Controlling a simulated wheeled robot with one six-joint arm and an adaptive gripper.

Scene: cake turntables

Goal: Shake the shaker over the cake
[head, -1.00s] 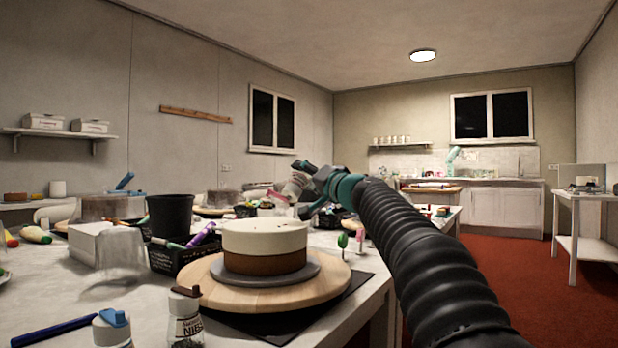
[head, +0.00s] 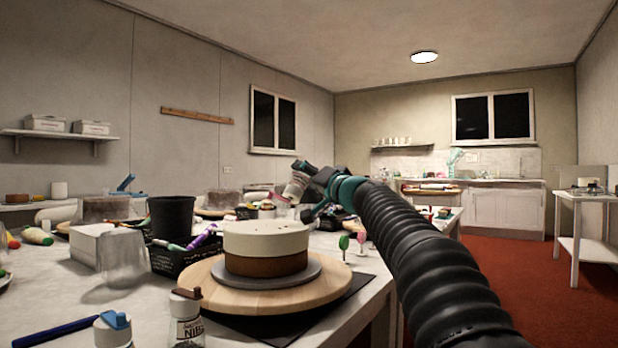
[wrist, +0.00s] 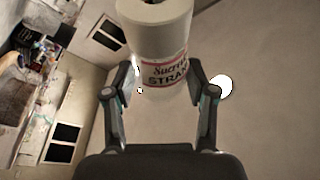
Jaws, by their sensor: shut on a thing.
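The cake (head: 265,250) has a white upper layer and a brown lower layer. It sits on a grey disc (head: 312,272) on a round wooden turntable (head: 215,290). A few small dark specks show on its top. My gripper (head: 308,190) is shut on a pale shaker (head: 296,188), which looks tilted, above and to the right of the cake in the head view. How far behind the cake it is, I cannot tell. In the wrist view the shaker (wrist: 158,45) is white with a red-banded label, between both fingers (wrist: 160,95); its far end is partly cut off.
A nibs jar (head: 186,318) and a blue-topped bottle (head: 113,330) stand in front of the turntable. A black basket (head: 178,262), a black cup (head: 171,218) and a clear cup (head: 122,258) are to the left. Green (head: 343,243) and pink picks (head: 361,240) stand right.

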